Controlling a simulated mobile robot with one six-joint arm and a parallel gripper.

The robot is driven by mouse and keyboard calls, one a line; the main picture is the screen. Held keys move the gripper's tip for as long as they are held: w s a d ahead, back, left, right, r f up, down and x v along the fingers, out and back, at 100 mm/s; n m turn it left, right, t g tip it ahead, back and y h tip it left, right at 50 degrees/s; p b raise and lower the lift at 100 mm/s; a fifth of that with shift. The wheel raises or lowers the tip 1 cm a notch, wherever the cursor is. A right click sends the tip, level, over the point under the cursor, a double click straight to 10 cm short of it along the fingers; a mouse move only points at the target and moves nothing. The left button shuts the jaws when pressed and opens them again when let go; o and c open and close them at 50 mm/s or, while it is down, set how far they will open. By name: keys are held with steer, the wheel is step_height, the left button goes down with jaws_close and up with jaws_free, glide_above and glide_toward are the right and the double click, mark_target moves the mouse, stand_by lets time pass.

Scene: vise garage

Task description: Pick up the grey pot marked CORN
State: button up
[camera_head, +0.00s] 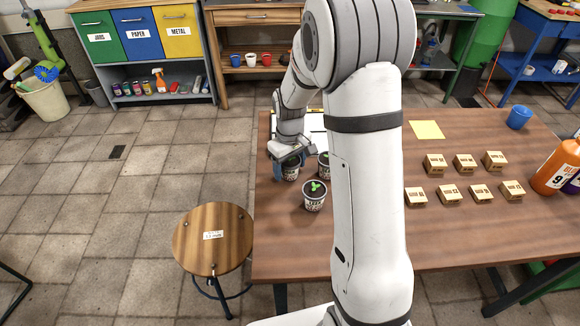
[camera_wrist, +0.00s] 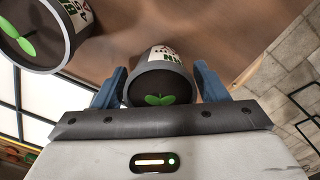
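Three grey pots with dark soil and green sprouts stand near the left end of the wooden table. One pot (camera_head: 291,173) is between the blue fingers of my gripper (camera_head: 289,164). In the wrist view this pot (camera_wrist: 160,82) sits between both fingers of my gripper (camera_wrist: 160,85), with little or no gap at its sides. I cannot tell whether the fingers press on it. Its label is partly cut off and not readable as a whole word. A second pot (camera_head: 325,172) is just right of it, and a third pot (camera_head: 315,196) is nearer the front.
The table (camera_head: 290,235) is bare in front of the pots. Small boxes (camera_head: 450,194), a yellow sheet (camera_head: 426,130), a blue cup (camera_head: 519,117) and an orange bottle (camera_head: 560,165) are at the right. A stool (camera_head: 213,249) stands left of the table.

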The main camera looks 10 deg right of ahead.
steer(key=c, duration=0.8)
